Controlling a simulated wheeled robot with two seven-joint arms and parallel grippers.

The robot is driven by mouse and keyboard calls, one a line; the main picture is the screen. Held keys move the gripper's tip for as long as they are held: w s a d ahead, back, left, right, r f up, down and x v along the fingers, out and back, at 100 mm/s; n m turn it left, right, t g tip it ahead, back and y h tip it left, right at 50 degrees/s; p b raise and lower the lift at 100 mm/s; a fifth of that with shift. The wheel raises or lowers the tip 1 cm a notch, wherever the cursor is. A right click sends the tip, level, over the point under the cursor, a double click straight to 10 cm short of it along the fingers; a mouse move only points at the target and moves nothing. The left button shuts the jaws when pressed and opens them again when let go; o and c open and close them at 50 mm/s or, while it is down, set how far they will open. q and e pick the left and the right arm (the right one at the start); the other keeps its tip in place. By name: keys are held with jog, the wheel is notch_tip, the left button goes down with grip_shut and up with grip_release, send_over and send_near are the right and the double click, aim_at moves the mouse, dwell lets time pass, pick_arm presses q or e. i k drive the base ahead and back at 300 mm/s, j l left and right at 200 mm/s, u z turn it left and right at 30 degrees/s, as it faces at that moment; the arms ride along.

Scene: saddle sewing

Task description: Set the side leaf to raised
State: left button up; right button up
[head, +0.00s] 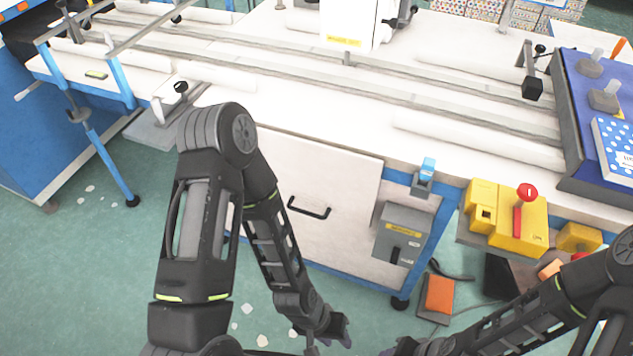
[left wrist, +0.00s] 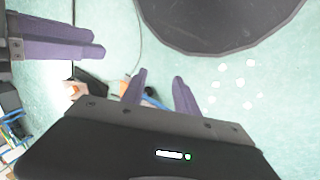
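What looks like the side leaf (head: 130,62) is a white panel at the left end of the long worktable, with a small green mark on it. It looks roughly level with the table, but I cannot tell its exact state. A blue slanted leg (head: 108,160) stands below it. My left gripper (head: 338,338) is low at the bottom centre of the head view, far from the leaf. Its purple fingers show apart and empty in the left wrist view (left wrist: 160,78). My right gripper (head: 396,350) is cut off by the head view's bottom edge; its fingers show in the left wrist view (left wrist: 98,42).
The white worktable (head: 300,110) carries long rails and a white machine (head: 350,22). A cabinet door with a black handle (head: 309,208), a grey switch box (head: 402,235) and a yellow box with a red lever (head: 505,215) face me. Green floor is open at the lower left.

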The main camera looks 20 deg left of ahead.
aim_at(339, 183)
jog(key=j+z, duration=0.15)
jog(key=j, duration=0.35)
jog(key=k+j+z, duration=0.15)
jog(key=j, duration=0.3)
jog(key=j+z, duration=0.15)
jog(key=j, duration=0.3)
jog(key=k, duration=0.05)
